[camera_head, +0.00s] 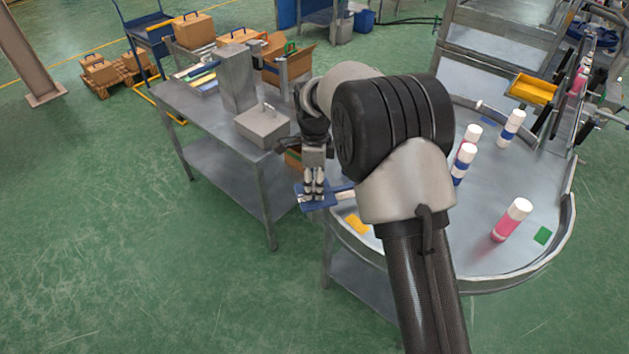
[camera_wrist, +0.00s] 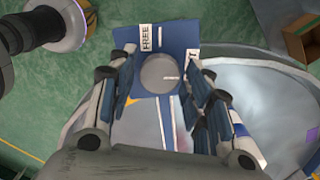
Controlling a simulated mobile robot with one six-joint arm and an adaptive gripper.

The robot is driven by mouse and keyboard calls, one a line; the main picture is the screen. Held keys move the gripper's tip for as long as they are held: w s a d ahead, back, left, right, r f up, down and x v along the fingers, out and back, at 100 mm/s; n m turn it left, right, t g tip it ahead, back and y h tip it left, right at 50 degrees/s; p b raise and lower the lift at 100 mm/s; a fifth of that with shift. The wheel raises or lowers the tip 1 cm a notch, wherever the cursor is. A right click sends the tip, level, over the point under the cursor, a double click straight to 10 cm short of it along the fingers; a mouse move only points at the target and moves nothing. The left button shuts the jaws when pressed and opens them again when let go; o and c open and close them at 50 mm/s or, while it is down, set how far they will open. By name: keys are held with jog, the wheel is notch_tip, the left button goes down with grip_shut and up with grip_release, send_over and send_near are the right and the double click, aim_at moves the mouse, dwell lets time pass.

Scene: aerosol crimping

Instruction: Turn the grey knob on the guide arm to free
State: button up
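The grey knob (camera_wrist: 160,73) is a round disc on a blue plate (camera_wrist: 178,36), seen in the wrist view. A white label reading FREE (camera_wrist: 146,38) is above and left of the knob. A second white label (camera_wrist: 193,52), partly hidden by a finger, is to its upper right. A light line on the knob points right, not at FREE. My gripper (camera_wrist: 160,82) is open, with one finger on each side of the knob and small gaps visible; contact is not seen. In the head view my gripper (camera_head: 314,194) is over the blue plate (camera_head: 328,203); the knob is hidden there.
A curved metal table (camera_head: 490,262) holds several pink-and-white and blue-and-white cans (camera_head: 512,220). A grey workbench (camera_head: 190,108) with a grey box (camera_head: 262,128) stands to the left. My arm hides part of the curved table.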

jog(key=c, duration=0.7)
jog(key=shift+n, duration=0.4)
jog(key=n+p, duration=0.2)
jog(key=n, duration=0.3)
jog(key=shift+n, duration=0.3)
jog(key=n+p, duration=0.1)
jog(key=n, duration=0.4)
jog(key=shift+s, duration=0.1)
jog(key=n+p, duration=0.1)
jog(key=n, duration=0.5)
jog(key=shift+d, duration=0.1)
jog(key=shift+n, duration=0.4)
